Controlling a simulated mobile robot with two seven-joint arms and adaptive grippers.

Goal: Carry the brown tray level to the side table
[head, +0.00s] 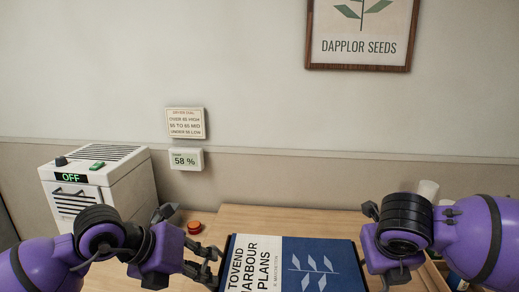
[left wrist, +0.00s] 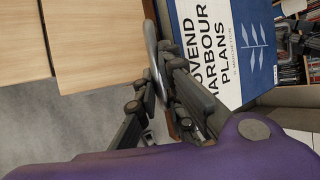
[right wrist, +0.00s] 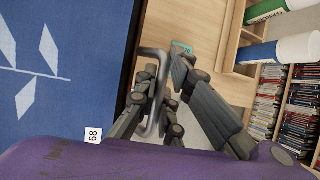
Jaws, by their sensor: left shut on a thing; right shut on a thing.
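The brown tray shows as a thin dark rim (right wrist: 133,48) beside a large blue and white book (head: 297,265) that covers most of it. The book, marked "Tovend Harbour Plans", lies flat. My left gripper (head: 205,262) is shut on the metal handle (left wrist: 152,62) at the tray's left side. My right gripper (head: 372,262) is at its right side, shut on the other metal handle (right wrist: 152,85). The tray looks about level between them. A pale wooden top (head: 290,220) lies beyond the tray; I cannot tell whether it is the side table.
A white dryer unit (head: 100,185) reading "OFF" stands at the left. A red button (head: 194,227) is on the wooden top. A wall display (head: 186,159) reads 58 %. In the right wrist view, rolled tubes (right wrist: 270,52) and full bookshelves (right wrist: 285,105) are at the right.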

